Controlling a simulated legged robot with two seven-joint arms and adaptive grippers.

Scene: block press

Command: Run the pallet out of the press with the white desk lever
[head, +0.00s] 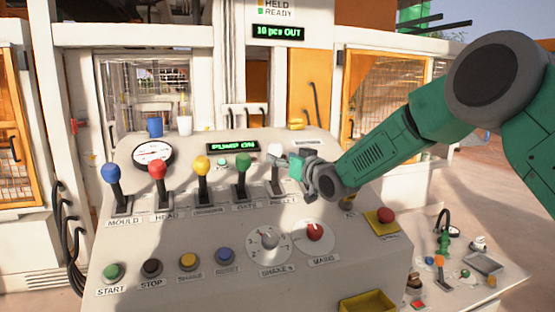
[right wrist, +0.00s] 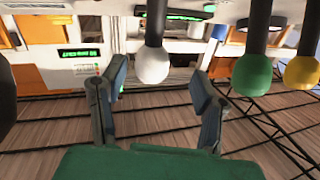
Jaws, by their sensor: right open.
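The white desk lever (head: 275,150) is the rightmost of the row of levers on the desk, above a label reading PALLET, and stands roughly upright. My right gripper (head: 287,161) is at its right side, close to the knob. In the right wrist view the white knob (right wrist: 152,65) appears between the two spread fingers of my right gripper (right wrist: 160,85). I cannot tell whether a finger touches it. The pallet is not clearly visible. My left gripper is not in view.
Green (head: 242,163), yellow (head: 202,168), red (head: 157,171) and blue (head: 112,174) levers stand left of the white one. The display (head: 232,147) reads PUMP ON. Buttons and dials sit lower on the desk. A side table (head: 470,290) with small items is at right.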

